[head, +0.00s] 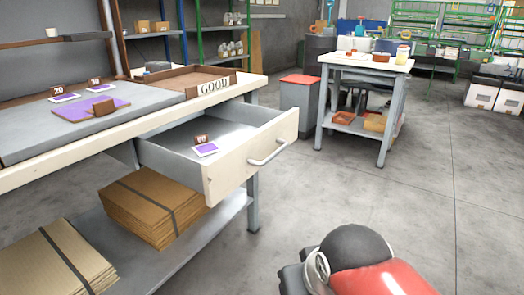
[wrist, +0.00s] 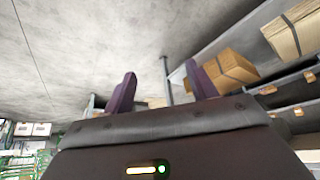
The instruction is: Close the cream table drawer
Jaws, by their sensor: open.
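The cream-fronted drawer (head: 250,160) hangs pulled out from under the cream-edged table (head: 60,158) in the head view. Its light bar handle (head: 268,153) is on the front panel. Inside the grey drawer lie a purple-and-white card and a small brown number stand (head: 202,140). My gripper (wrist: 160,82) shows in the wrist view with its two dark purple fingers apart and nothing seen between them. The head view shows only part of my red and black arm at the bottom, right of and nearer than the drawer; the fingers are not visible there.
Strapped cardboard stacks (head: 150,205) lie on the table's lower shelf. A brown tray marked GOOD (head: 214,86) sits on the tabletop. A grey bin with a red lid (head: 298,105) and a workbench (head: 365,62) stand behind. The floor (head: 430,200) right of the drawer is clear.

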